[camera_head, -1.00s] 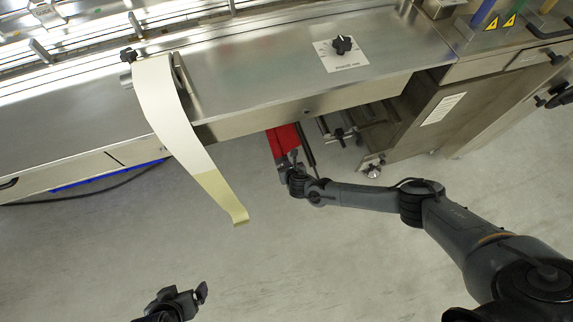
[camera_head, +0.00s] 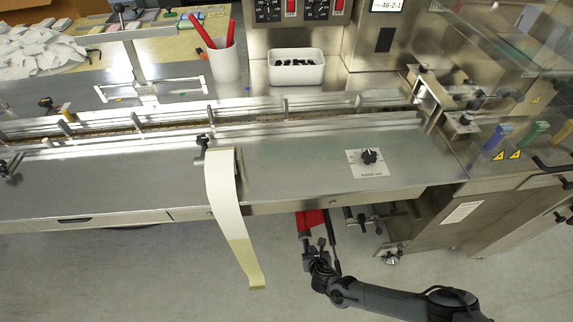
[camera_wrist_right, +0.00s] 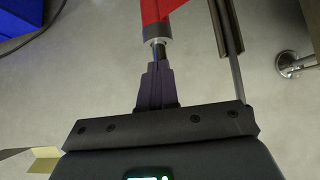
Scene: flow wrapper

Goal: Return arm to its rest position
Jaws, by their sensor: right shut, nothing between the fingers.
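My right arm comes in from the lower right in the head view. Its gripper (camera_head: 314,246) is below the front edge of the machine table, in front of a red part (camera_head: 309,221) under that edge. In the right wrist view the fingers (camera_wrist_right: 157,72) are together with nothing held between them. The red part (camera_wrist_right: 155,10) with its metal end lies just beyond the fingertips in that picture; I cannot tell whether they touch. My left gripper is not in view.
The steel machine table (camera_head: 110,185) spans the view above the arm. A pale strip (camera_head: 228,205) hangs over its front edge, left of the gripper. A cabinet (camera_head: 445,217) stands to the right. Grey floor (camera_head: 150,280) is clear at lower left.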

